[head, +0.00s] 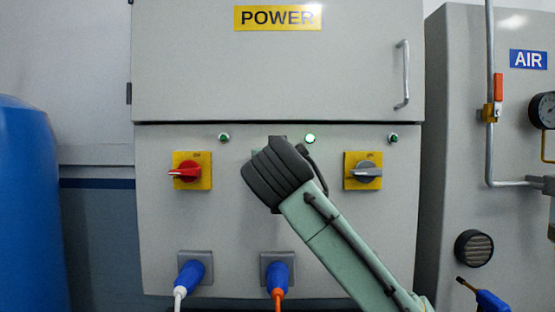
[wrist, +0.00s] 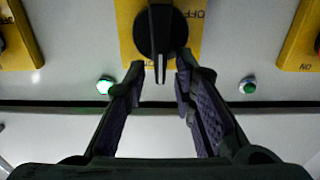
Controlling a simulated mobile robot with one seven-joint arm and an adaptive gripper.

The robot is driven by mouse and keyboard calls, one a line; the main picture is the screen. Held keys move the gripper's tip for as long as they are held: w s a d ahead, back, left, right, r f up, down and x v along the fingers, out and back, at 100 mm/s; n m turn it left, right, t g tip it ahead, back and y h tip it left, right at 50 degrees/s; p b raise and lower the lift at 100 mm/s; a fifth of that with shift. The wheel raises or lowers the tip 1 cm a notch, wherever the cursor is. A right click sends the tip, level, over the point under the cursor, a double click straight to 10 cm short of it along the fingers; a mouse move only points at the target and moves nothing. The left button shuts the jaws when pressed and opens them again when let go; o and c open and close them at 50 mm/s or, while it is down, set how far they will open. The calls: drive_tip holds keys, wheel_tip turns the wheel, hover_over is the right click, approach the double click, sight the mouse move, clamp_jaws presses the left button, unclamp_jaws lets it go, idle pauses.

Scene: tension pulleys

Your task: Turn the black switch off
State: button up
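The black switch (wrist: 155,30) sits on a yellow plate (wrist: 196,40) marked OFF, at the top middle of the wrist view. Its narrow handle points down in that view, in line with the gap between my fingers. My gripper (wrist: 160,72) is open, with one fingertip on each side of the handle end and a visible gap to each. I cannot tell how deep the fingertips reach. In the head view my arm's dark wrist covers the black switch, and only bits of the gripper (head: 291,150) show. The green lamp (head: 310,138) just right of the gripper is lit.
A red switch (head: 187,173) is left of my wrist and a grey switch (head: 365,172) is right, both on yellow plates. A blue plug (head: 190,273) and another blue plug (head: 278,273) sit below. The cabinet door handle (head: 403,75) juts out at upper right.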

clamp_jaws()
drive_tip(key=shift+a+n, duration=0.1)
drive_tip(key=shift+n, duration=0.2)
drive_tip(key=a+f+n, duration=0.1)
drive_tip(key=n, duration=0.4)
drive_tip(key=a+f+n, duration=0.1)
drive_tip(key=n, duration=0.5)
drive_tip(key=a+f+n, duration=0.1)
drive_tip(key=n, duration=0.5)
drive_tip(key=shift+b, duration=0.35)
drive_tip(key=shift+f+n, duration=0.1)
drive_tip(key=shift+n, duration=0.2)
drive_tip(key=shift+o, duration=1.7)
unclamp_jaws()
